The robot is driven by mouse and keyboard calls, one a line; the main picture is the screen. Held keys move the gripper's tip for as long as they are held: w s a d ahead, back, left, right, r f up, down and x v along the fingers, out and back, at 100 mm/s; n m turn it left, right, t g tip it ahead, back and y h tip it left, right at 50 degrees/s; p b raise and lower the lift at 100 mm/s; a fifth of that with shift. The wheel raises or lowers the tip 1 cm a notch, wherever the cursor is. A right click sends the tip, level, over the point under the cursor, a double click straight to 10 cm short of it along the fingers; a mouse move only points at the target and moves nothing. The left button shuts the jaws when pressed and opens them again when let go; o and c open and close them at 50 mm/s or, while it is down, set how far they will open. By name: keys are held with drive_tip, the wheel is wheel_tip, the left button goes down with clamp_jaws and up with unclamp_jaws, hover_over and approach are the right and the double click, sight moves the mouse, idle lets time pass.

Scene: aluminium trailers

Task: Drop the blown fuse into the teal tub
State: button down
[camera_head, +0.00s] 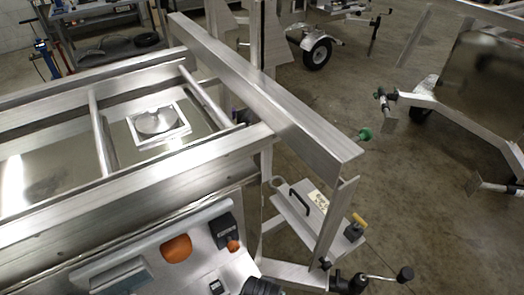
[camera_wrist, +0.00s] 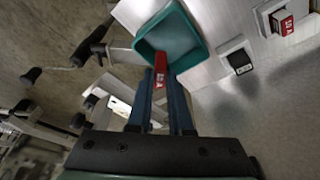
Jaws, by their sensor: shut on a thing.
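My gripper (camera_wrist: 161,82) is shut on a red fuse (camera_wrist: 159,90) with pale lettering, held upright between the two blue-grey fingers in the wrist view. The teal tub (camera_wrist: 194,52) is just beyond the fingertips, its open side facing the camera. The fuse's far end overlaps the tub's near rim in the picture; I cannot tell whether it is inside or above it. No marking on the fuse that shows it as blown is readable. The tub and the held fuse cannot be made out in the head view.
A second red fuse (camera_wrist: 284,23) sits in a holder on the metal panel, near a white-framed black socket (camera_wrist: 238,62). In the head view, the panel carries a black device (camera_head: 222,229) and an orange round part (camera_head: 176,248). A trailer frame (camera_head: 270,90) stands above.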

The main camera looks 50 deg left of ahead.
drive_tip(key=shift+f+b, duration=1.6)
drive_tip(key=shift+f, duration=0.25)
drive_tip(key=shift+r, duration=0.1)
drive_tip(key=c, duration=0.8)
unclamp_jaws()
drive_tip(key=shift+o, duration=0.2)
drive_tip(key=shift+r, duration=0.1)
drive_tip(key=p+v, duration=0.1)
drive_tip(key=v, duration=1.1)
drive_tip(key=shift+s+d+r, duration=0.15)
drive_tip(key=shift+r, duration=0.2)
